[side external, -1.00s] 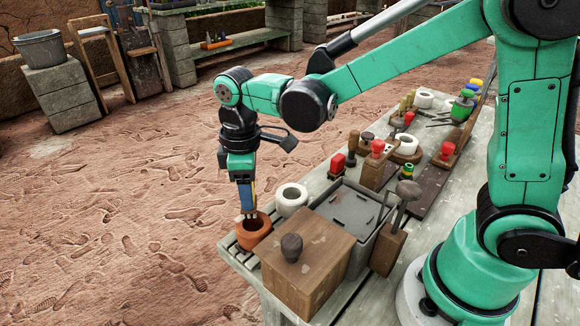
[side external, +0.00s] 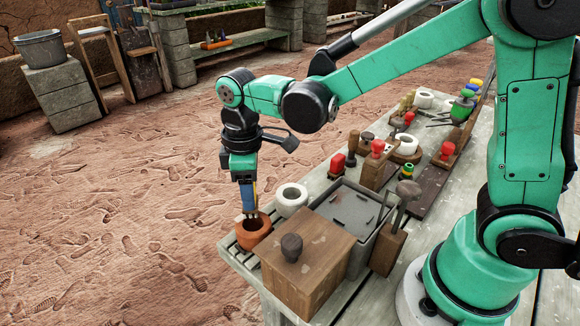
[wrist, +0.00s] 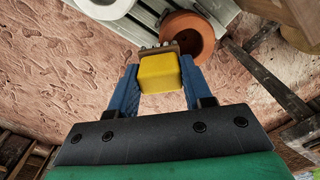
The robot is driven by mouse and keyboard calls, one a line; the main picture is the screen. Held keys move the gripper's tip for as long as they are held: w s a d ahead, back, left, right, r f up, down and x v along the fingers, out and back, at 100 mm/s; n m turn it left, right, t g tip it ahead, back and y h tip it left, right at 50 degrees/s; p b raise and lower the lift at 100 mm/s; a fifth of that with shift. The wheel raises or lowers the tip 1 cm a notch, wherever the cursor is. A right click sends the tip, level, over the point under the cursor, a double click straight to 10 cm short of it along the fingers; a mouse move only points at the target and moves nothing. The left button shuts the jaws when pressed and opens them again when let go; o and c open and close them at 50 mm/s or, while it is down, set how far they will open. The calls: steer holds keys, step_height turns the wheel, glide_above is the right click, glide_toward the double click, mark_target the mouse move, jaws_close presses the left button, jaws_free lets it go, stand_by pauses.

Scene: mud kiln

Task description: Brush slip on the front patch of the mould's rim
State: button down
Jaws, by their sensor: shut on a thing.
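My gripper (side external: 248,203) points down over the orange clay pot (side external: 257,238) at the near-left end of the bench. In the wrist view, the blue fingers of my gripper (wrist: 158,72) are shut on a yellow block-shaped handle, the brush (wrist: 160,72). Its brown end with pale tips lies beside or over the rim of the clay pot (wrist: 201,30); contact cannot be told. A white ring (side external: 291,191) stands just behind the pot. Another white ring (side external: 406,141) sits on a round wooden base further along the bench. Which ring is the mould is unclear.
Red-topped tools, including one (side external: 377,147), crowd the bench further back. Open floor (side external: 130,230) lies to the left.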

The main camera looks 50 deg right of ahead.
steer(key=shift+d, duration=0.5)
steer(key=shift+r, duration=4.15)
steer(key=s+d+r+m, duration=0.1)
steer(key=d+r+m, duration=0.2)
steer(key=d+m, duration=0.35)
steer(key=s+d+r+m, duration=0.2)
steer(key=d+r+m, duration=0.1)
steer(key=d, duration=0.6)
steer(key=shift+n, duration=0.25)
steer(key=f, duration=1.9)
steer(key=shift+w+f, duration=0.2)
steer(key=shift+f, duration=0.15)
